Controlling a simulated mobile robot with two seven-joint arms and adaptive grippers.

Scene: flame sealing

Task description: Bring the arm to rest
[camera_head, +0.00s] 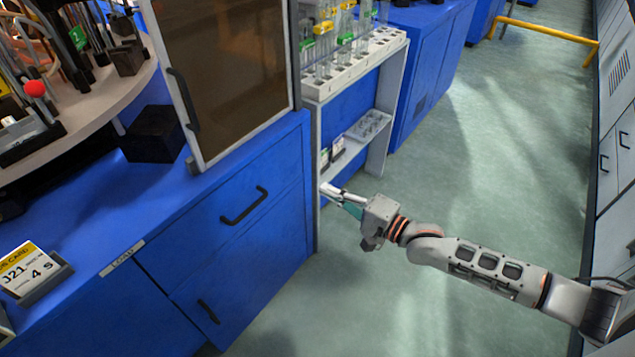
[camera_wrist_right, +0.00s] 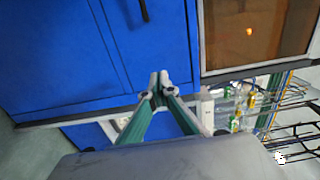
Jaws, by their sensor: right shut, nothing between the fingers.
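My right arm comes in from the lower right in the head view. Its gripper (camera_head: 332,191) points left and sits just in front of the white rack frame, beside the blue cabinet's right side. In the right wrist view the two fingertips (camera_wrist_right: 159,82) of the right gripper meet, with nothing between them. I cannot tell from these views whether the fingertips touch the rack or the cabinet. My left gripper does not show in either view.
A white rack (camera_head: 353,72) holds several glass tubes, with a lower shelf (camera_head: 345,155). The blue cabinet (camera_head: 240,260) has a dark glass door (camera_head: 228,75) above it. A round table (camera_head: 105,105) stands at the left. Open floor (camera_head: 500,150) lies right of the rack.

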